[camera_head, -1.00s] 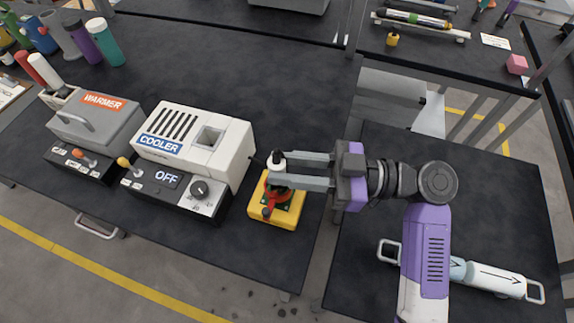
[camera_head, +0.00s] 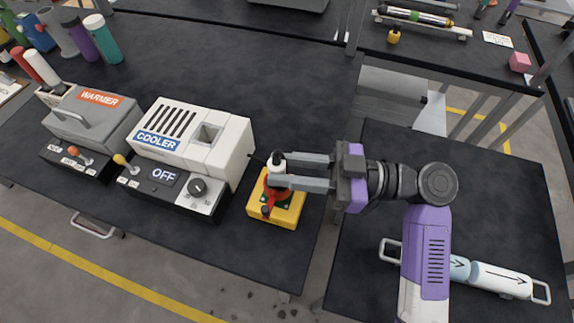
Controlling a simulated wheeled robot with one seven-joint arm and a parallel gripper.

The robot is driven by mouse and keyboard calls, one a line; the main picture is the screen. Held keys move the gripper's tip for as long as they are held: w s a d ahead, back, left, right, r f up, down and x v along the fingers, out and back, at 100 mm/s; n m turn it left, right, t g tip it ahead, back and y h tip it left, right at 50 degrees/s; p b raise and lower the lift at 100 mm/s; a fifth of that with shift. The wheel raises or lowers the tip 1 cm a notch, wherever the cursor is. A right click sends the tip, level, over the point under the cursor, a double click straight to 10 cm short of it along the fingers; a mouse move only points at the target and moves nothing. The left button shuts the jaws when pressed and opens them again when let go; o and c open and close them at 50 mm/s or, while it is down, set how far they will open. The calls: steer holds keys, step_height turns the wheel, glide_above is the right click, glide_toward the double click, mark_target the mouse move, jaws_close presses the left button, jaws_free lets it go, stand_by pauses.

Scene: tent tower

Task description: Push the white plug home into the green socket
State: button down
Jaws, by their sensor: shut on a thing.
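The white plug (camera_head: 277,159) has a dark top and stands upright above the yellow block (camera_head: 284,216). A dark cord runs from it toward the cooler. My gripper (camera_head: 280,169) reaches in from the right and is shut on the plug. The green socket (camera_head: 289,204) is on top of the yellow block, with a red ring and red lever (camera_head: 268,208) on it. My fingers and the plug hide most of the socket. I cannot tell how deep the plug sits in it.
A white cooler (camera_head: 205,135) with its display reading OFF stands just left of the block. A grey warmer (camera_head: 90,120) is farther left. The table's front edge is close below the block. A white-and-blue cylinder with handles (camera_head: 500,279) lies on the right table.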

steer(key=shift+f+b, duration=0.6)
steer(key=shift+f, duration=0.05)
steer(key=c, duration=1.1)
jaws_free()
steer(key=shift+o, duration=0.2)
steer(key=shift+d, duration=0.1)
steer(key=d+b, duration=0.1)
steer(key=d, duration=0.6)
steer(key=shift+s+d+f+b, duration=0.25)
steer(key=shift+s+f+b, duration=0.05)
steer(key=shift+s, duration=0.15)
